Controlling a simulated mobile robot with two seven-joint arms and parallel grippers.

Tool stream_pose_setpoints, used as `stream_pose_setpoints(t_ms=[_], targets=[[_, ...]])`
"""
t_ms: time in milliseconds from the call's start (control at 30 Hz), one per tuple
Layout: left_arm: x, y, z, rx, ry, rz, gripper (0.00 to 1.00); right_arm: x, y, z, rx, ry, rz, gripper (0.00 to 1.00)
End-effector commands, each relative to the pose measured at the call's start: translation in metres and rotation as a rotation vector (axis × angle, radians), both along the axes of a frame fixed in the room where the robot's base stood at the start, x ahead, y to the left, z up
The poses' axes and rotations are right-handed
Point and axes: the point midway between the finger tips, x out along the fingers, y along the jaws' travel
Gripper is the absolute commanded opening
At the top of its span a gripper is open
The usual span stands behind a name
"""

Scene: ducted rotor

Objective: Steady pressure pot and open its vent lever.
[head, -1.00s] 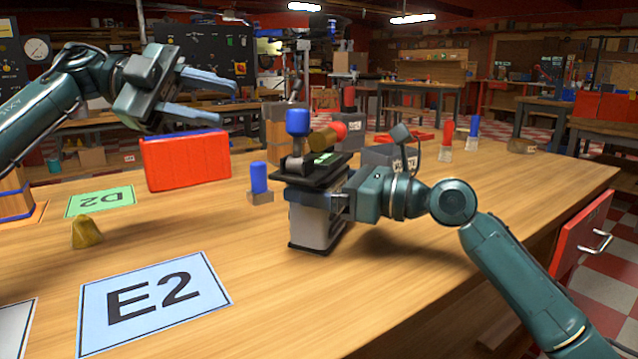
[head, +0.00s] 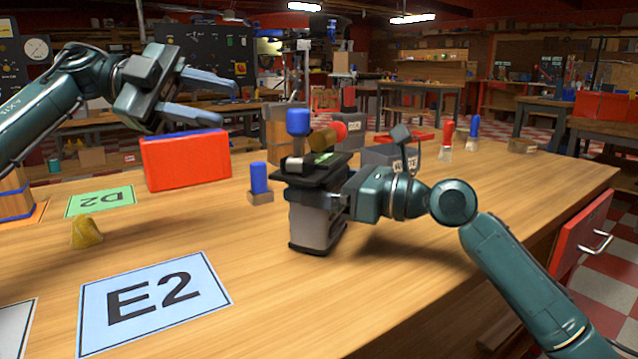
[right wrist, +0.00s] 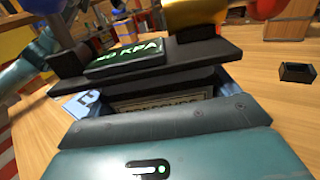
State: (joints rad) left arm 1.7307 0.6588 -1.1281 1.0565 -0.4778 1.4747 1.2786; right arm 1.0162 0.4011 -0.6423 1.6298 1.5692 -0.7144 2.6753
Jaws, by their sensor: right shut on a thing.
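The pressure pot (head: 315,228) is a grey upright box with a black lid, standing on the wooden table in the head view. On its lid are an upright handle with a blue end (head: 298,122), a brass part (head: 322,140) and a red knob (head: 340,129). I cannot tell which is the vent lever. A display reading in KPA (right wrist: 130,52) shows in the right wrist view, its first digits partly hidden. My right gripper (head: 346,206) is shut on the pot's right side, below the lid; its fingertips are largely hidden. My left gripper (head: 228,105) is open and empty, up and left of the pot.
A red case with a blue top (head: 186,162) stands below my left gripper. A small blue-topped block (head: 259,183) stands just left of the pot. A grey bin (head: 388,158) is behind it. A yellow lump (head: 87,233) lies near the E2 mat (head: 205,290).

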Motion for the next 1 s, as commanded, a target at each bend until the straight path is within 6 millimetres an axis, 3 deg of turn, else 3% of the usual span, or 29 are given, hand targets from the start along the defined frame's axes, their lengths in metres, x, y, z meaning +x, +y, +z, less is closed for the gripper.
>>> stream_pose_setpoints(t_ms=[233,400,533,667,1000], targets=[[-0.009,-0.010,0.012,-0.015,0.002,0.026,0.37,0.000,0.000,-0.001,-0.001,0.001,-0.001,0.51],[-0.032,-0.034,0.033,-0.078,0.063,0.113,0.37,0.000,0.000,-0.001,-0.001,0.002,-0.001,0.51],[-0.049,-0.048,0.037,-0.152,0.187,0.218,0.37,0.000,0.000,-0.001,-0.001,0.002,-0.001,0.51],[-0.059,-0.053,0.026,-0.233,0.359,0.350,0.37,0.000,0.000,-0.001,-0.001,0.001,-0.001,0.51],[-0.071,-0.035,-0.035,-0.384,0.786,0.684,0.37,0.000,0.000,-0.001,-0.001,0.001,-0.001,0.51]])
